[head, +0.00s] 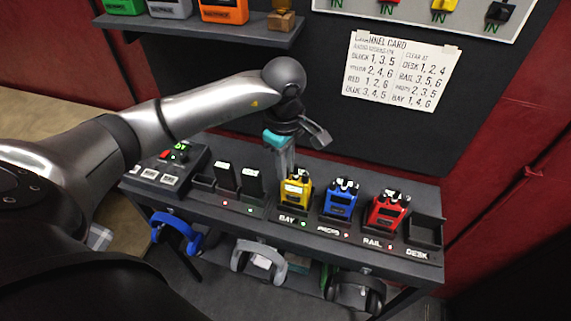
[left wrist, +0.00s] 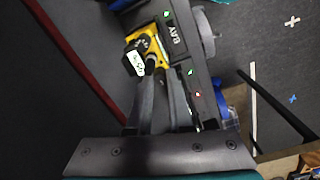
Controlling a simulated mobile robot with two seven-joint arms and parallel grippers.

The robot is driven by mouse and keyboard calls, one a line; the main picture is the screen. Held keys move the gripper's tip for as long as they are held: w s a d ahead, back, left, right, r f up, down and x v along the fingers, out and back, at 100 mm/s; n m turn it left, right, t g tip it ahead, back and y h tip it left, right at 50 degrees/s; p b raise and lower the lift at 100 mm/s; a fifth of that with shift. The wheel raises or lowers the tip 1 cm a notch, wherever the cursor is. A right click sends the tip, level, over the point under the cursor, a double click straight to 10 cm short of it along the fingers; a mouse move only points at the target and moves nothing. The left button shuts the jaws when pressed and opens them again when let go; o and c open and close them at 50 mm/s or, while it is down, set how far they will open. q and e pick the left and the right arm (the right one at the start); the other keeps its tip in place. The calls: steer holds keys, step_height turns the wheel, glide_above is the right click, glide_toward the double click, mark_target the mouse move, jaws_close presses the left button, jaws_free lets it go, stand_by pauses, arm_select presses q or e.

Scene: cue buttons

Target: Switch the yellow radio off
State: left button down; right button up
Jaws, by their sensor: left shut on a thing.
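The yellow radio (head: 296,194) stands in the cradle marked BAY, a green light beside the label. In the left wrist view the yellow radio (left wrist: 150,48) shows its top with a dark knob and a small white tag. My left gripper (head: 285,172) comes down from above with its fingers at the radio's top. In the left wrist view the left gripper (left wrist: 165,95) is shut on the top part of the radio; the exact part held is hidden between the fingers. My right gripper is out of view.
A blue radio (head: 340,200) and a red radio (head: 387,210) stand close to the right. An empty cradle (head: 425,229) is at the far right end. Two dark blocks (head: 238,180) stand left. Headphones (head: 258,260) hang below the bench. A channel card (head: 400,72) is on the wall.

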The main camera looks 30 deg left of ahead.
arm_select(q)
steer(key=shift+n, duration=0.5)
steer(key=shift+n+b, duration=0.4)
steer(key=shift+n, duration=0.4)
steer(key=n+b, duration=0.1)
steer(key=n, duration=0.2)
steer(key=shift+n, duration=0.3)
steer(key=n, duration=0.5)
steer(key=shift+n+b, duration=0.3)
steer(key=shift+b, duration=0.05)
steer(key=c, duration=0.8)
jaws_free()
steer(key=shift+r, duration=0.1)
